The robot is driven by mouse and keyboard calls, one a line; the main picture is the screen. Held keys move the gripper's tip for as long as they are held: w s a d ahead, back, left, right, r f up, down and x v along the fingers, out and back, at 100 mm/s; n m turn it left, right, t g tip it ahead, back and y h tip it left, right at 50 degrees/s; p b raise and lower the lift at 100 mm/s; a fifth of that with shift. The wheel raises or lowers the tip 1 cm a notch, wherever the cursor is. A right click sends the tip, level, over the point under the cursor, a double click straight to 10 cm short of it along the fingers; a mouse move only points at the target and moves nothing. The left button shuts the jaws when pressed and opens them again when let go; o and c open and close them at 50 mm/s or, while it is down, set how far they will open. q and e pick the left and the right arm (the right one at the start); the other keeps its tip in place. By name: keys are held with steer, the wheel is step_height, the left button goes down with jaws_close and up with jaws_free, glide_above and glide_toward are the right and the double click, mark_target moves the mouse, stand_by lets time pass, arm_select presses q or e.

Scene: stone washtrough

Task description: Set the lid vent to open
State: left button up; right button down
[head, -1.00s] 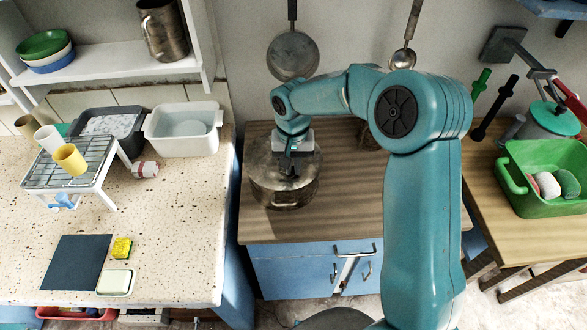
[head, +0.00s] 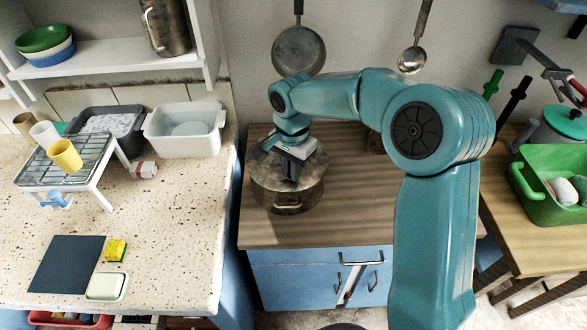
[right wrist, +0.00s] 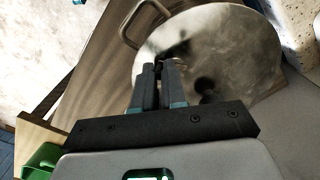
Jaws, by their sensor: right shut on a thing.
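A worn metal pot (head: 268,196) with a flat lid stands on the wooden counter in the middle of the head view. The lid (right wrist: 235,48) fills the upper right of the right wrist view. My right gripper (head: 289,178) points down at the lid from above. In the right wrist view its two fingers (right wrist: 158,72) are close together at the lid, shut on the lid vent. The vent is small and mostly hidden by the fingers, so its setting cannot be read. My left gripper is out of view.
A pan (head: 298,50) and a ladle (head: 411,60) hang on the wall behind the pot. A green tub (head: 540,205) stands on the right table. A speckled counter (head: 180,240) with a rack (head: 62,165) and a white basin (head: 185,145) lies left. The wood before the pot is clear.

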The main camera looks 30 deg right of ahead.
stand_by(0.4)
steer(key=c, duration=1.2)
jaws_free()
step_height(320, 180, up, 16)
steer(key=shift+r+p, duration=0.2)
steer(key=shift+p, duration=0.3)
